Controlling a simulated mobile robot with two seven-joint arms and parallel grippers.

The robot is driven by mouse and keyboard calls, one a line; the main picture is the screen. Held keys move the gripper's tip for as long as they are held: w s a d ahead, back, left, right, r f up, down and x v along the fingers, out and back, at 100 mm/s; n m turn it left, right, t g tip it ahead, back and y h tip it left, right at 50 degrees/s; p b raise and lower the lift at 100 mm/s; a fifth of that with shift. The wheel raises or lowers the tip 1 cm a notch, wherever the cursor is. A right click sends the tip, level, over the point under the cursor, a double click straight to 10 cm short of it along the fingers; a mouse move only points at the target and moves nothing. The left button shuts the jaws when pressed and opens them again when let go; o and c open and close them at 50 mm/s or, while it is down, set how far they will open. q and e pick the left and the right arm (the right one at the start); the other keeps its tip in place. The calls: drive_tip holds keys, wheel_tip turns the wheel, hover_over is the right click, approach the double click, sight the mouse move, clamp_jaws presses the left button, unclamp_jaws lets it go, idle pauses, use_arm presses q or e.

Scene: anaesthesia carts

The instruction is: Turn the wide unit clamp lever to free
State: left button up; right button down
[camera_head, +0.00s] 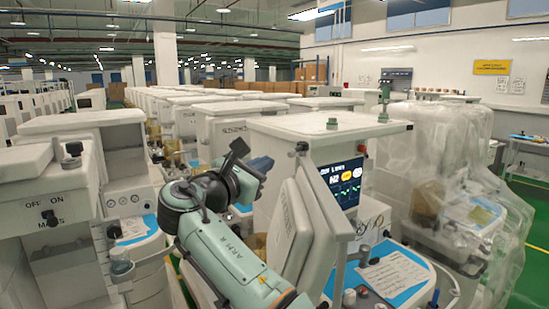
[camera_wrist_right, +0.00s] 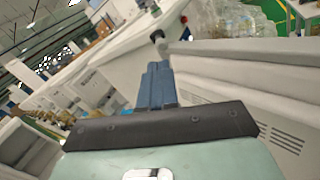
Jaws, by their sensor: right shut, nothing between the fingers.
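A wide white unit (camera_head: 285,127) with a lit screen (camera_head: 341,184) stands just beyond my right arm in the head view. A small dark fitting (camera_head: 302,147) sits at its front top edge; I cannot tell whether this is the clamp lever. In the wrist view a black knob (camera_wrist_right: 157,36) on a grey stem shows beyond the fingertips, apart from them. My right gripper is shut and empty, its blue fingers (camera_wrist_right: 158,82) together in the wrist view. In the head view its blue fingers (camera_head: 262,164) show partly behind the wrist, beside the unit. My left gripper is out of view.
White panels (camera_head: 300,228) stand close right of my right arm. A left unit has a mains switch (camera_head: 49,217). A plastic-covered unit (camera_head: 437,150) stands at right. Rows of white units fill the back. Green-marked floor (camera_head: 527,210) is open at far right.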

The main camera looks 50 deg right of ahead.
drive_tip(key=w+a+f+m+g+h+p, duration=0.1)
drive_tip(key=w+m+g+p, duration=0.4)
drive_tip(key=w+m+g, duration=0.3)
drive_tip(key=m+g+p, duration=0.4)
drive_tip(key=m, duration=0.5)
approach(296, 150)
drive_tip(key=w+d, duration=0.2)
drive_tip(key=d, duration=0.1)
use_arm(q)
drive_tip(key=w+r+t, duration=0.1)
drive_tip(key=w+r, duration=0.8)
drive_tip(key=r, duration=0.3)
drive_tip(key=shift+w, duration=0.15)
use_arm(e)
drive_tip(key=shift+s+d+r+y, duration=0.1)
drive_tip(key=shift+s+r+y, duration=0.2)
drive_tip(key=shift+s, duration=0.5)
drive_tip(key=shift+s+d+r+y, duration=0.1)
drive_tip(key=shift+s+r, duration=0.3)
drive_tip(key=shift+s, duration=0.45)
